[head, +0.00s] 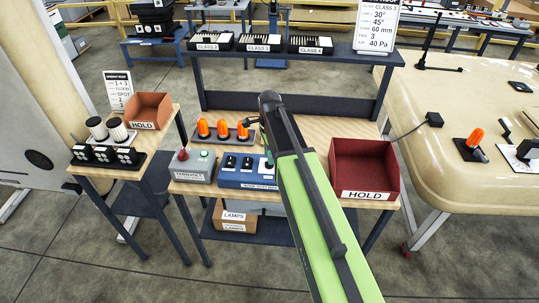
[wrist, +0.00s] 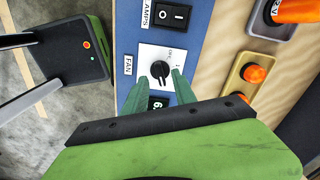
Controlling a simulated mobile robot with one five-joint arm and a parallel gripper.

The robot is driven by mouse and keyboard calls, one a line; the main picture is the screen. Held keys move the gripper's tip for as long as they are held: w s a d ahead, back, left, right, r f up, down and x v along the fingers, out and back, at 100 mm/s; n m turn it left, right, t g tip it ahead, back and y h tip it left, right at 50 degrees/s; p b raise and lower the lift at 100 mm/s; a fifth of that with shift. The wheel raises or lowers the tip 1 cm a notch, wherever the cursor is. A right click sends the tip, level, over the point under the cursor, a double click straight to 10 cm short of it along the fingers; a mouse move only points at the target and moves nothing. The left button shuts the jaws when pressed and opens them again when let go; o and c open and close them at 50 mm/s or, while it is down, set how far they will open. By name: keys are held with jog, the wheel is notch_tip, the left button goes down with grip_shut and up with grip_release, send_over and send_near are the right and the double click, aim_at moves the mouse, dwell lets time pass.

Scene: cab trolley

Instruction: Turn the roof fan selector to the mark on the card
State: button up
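The fan selector (wrist: 158,68) is a black knob on a white dial plate beside the label FAN in the wrist view. The dial's small print and the knob's exact pointing are hard to read. My gripper (wrist: 160,77) has two green fingers, apart, by the knob's lower end; I cannot tell whether they touch it. The blue switch panel (wrist: 198,20) carries the dial, and the panel also shows in the head view (head: 233,176), where my arm hides the selector. A small white card (head: 119,90) at the left shows several lines, seemingly ending in 2.
Rocker switches (wrist: 173,17) sit beside the dial. Orange lamps (head: 221,128) stand behind the panel. A grey box with a red button (head: 192,164) is left of it. A red HOLD bin (head: 364,165) is at the right. Another printed card (head: 377,25) stands behind.

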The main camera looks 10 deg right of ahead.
notch_tip(320, 180, up, 15)
jog(key=p, duration=1.3)
jog(key=shift+f, duration=0.15)
jog(key=s+f+n+b, duration=1.4)
jog(key=f+n+b, duration=0.1)
jog(key=n, duration=0.2)
jog(key=shift+s+a+f, duration=0.15)
jog(key=shift+s+a, duration=0.05)
jog(key=shift+s, duration=0.1)
